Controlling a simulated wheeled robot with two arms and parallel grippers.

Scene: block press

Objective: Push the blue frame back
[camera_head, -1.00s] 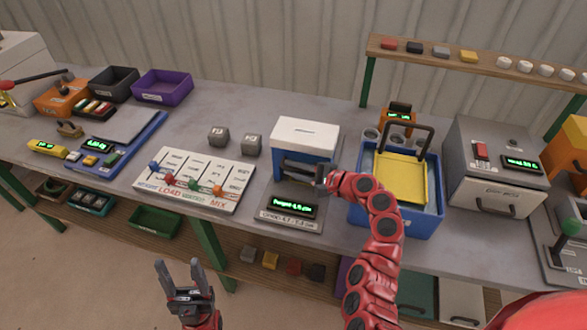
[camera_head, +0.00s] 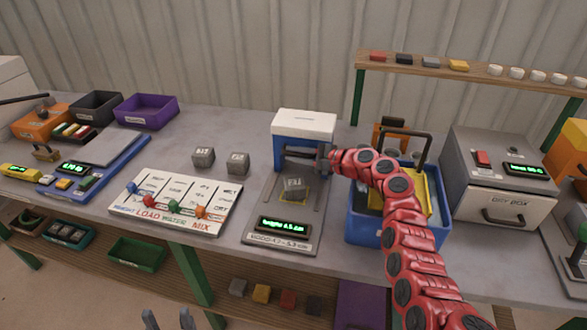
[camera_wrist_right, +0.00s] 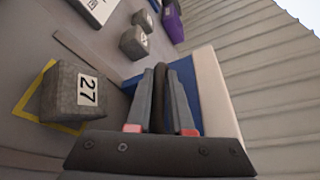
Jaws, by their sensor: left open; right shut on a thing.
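The blue frame (camera_head: 305,154) with its white top (camera_head: 304,125) stands at the back of the press base, against the middle rear of the bench. It also shows in the right wrist view (camera_wrist_right: 192,88). My right gripper (camera_head: 322,158) is at the frame's front and is shut on its dark handle bar (camera_wrist_right: 158,95). A grey block (camera_head: 294,187) marked 27 sits on the yellow-outlined square in front of the frame, clear of it. My left gripper (camera_head: 168,319) is open and empty at the bottom edge, mostly out of view.
A lit display (camera_head: 283,225) is at the front of the press base. Two grey blocks (camera_head: 237,163) stand left of the frame. A lever board (camera_head: 188,203) lies further left. A blue tub (camera_head: 398,235) stands to the right, partly behind my right arm.

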